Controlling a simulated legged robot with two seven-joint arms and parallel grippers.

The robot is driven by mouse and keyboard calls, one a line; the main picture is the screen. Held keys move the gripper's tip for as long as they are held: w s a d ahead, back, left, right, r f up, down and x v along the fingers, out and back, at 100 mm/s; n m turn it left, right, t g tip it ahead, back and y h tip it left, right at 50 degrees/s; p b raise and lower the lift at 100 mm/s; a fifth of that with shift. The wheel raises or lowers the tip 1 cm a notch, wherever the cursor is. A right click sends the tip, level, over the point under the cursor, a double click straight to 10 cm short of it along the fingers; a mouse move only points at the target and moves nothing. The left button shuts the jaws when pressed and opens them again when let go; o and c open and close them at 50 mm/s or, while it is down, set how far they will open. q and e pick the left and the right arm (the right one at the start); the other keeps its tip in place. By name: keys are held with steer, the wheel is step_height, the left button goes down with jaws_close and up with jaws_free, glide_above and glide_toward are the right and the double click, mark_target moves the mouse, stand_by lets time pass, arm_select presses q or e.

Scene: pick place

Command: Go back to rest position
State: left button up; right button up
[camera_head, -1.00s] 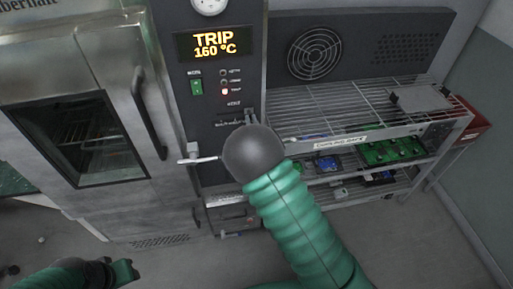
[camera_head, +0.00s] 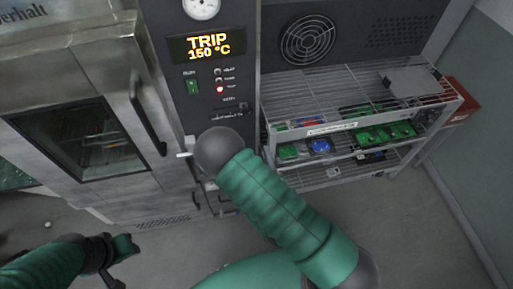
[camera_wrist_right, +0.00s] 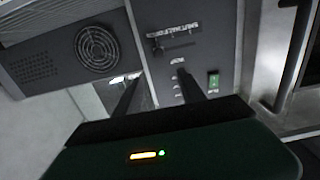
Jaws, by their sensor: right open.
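My right arm (camera_head: 275,205), green and ribbed with a dark rounded end, crosses the middle of the head view in front of the oven's control panel. The fingers of its gripper are hidden there. In the right wrist view my right gripper (camera_wrist_right: 156,82) shows two dark fingers spread apart with nothing between them, facing the control panel. My left gripper (camera_head: 118,262) is at the lower left of the head view, low over the floor; whether its fingers are apart is unclear.
A steel oven (camera_head: 85,130) with a handled door stands at left. Its panel display (camera_head: 208,46) reads TRIP 150 °C. A wire rack (camera_head: 330,128) with green and blue boards stands at right, a red box (camera_head: 462,105) beside it. The floor (camera_head: 420,235) at lower right is clear.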

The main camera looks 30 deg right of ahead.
steer(key=a+f+g+y+b, duration=0.35)
steer(key=f+g+b, duration=0.5)
steer(key=f, duration=0.35)
arm_select(q)
steer(key=s+b+x, duration=0.2)
steer(key=b+x, duration=0.1)
steer(key=x, duration=0.8)
steer(key=shift+s+f+b, duration=0.35)
steer(key=shift+s+f, duration=0.05)
steer(key=shift+s, duration=0.1)
arm_select(e)
steer(key=s+r+n+g+y, duration=0.1)
steer(key=s+r+n+g, duration=0.1)
steer(key=s+g, duration=0.4)
steer(key=s+n, duration=0.1)
steer(key=s, duration=0.3)
steer(key=shift+s+r, duration=0.15)
steer(key=shift+s, duration=0.25)
arm_select(q)
steer(key=shift+d, duration=0.1)
arm_select(e)
steer(key=shift+a+y, duration=0.1)
steer(key=shift+y, duration=0.15)
arm_select(q)
steer(key=shift+d, duration=0.1)
